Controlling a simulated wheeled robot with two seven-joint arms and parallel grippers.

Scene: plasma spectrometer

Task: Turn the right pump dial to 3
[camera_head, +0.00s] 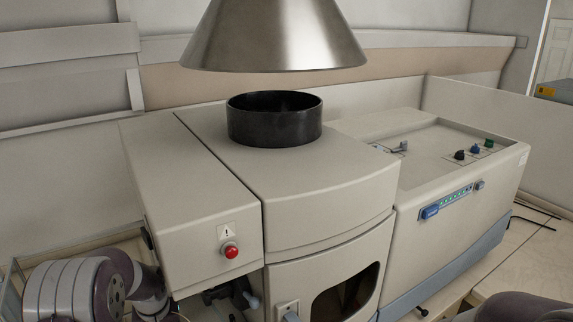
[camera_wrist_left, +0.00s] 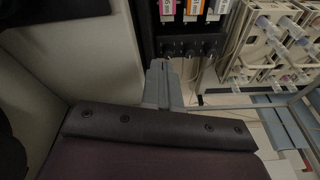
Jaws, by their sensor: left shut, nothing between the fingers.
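In the left wrist view, my left gripper (camera_wrist_left: 161,82) shows as grey-blue fingers, shut and empty. Just beyond the fingertips is a dark panel with a row of small black knobs (camera_wrist_left: 188,47), under pink and orange labelled modules (camera_wrist_left: 193,10). The fingers look apart from the knobs, but the depth is hard to judge. Pale pump-like units with clear tubes (camera_wrist_left: 272,38) stand to the right. I cannot tell which part is the right pump dial, and no dial number is readable. In the head view my left arm is at lower left; its gripper is not clearly visible.
The large beige spectrometer (camera_head: 318,205) fills the middle of the head view. It has a red button (camera_head: 230,251), a black collar (camera_head: 274,119) and a metal hood (camera_head: 274,35) above. A pale wall or panel (camera_wrist_left: 85,50) stands close left of my left gripper.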

